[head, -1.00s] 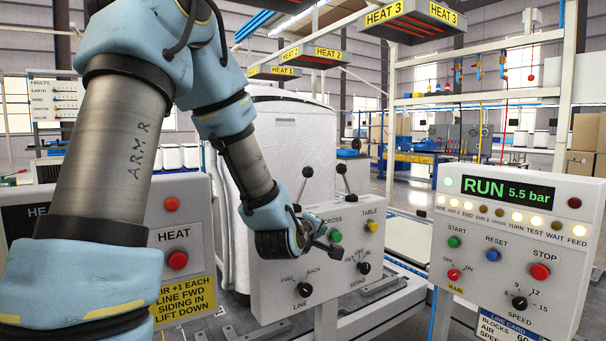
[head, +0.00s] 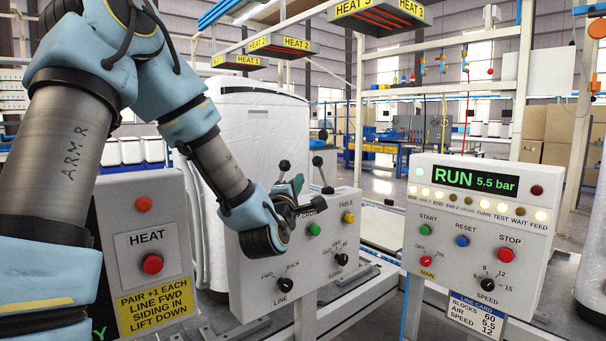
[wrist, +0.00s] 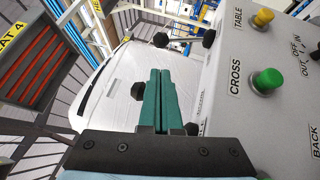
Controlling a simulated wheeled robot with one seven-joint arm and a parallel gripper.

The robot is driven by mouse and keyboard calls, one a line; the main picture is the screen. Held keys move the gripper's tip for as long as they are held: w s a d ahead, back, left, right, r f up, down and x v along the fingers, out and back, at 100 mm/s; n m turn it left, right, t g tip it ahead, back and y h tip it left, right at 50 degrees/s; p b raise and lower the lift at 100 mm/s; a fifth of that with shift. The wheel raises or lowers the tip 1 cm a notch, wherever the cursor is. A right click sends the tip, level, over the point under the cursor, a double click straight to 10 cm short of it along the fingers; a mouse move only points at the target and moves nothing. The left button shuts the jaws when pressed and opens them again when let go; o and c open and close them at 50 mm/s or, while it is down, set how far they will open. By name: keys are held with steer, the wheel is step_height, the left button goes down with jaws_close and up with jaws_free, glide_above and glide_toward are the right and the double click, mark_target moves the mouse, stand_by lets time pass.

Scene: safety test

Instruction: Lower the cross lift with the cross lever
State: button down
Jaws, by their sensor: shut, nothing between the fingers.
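The control panel (head: 325,245) has two levers with black ball knobs at its top edge. The cross lever (head: 284,165) is the left one, above the CROSS label and green button (head: 314,230); its lower part is hidden by my gripper. The table lever (head: 317,161) stands to its right. My gripper (head: 298,180) is at the panel's top edge by the cross lever. In the wrist view its green fingers (wrist: 160,75) are shut and empty, overlapping the cross lever, whose knob (wrist: 137,91) shows beside them. I cannot tell whether they touch. I cannot single out the cross lift.
A large white-covered block (head: 262,125) stands behind the panel. Yellow-labelled heaters (head: 380,18) hang overhead. The panel's yellow button (head: 348,218) is close right of the green one.

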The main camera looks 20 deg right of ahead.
mark_target(322, 173)
steer(key=p+x, duration=0.3)
steer(key=x, duration=0.5)
steer(key=shift+d+r, duration=0.1)
steer(key=shift+w+d+p, duration=0.3)
steer(key=shift+w+d, duration=0.1)
steer(key=shift+w, duration=0.1)
steer(key=shift+r, duration=0.15)
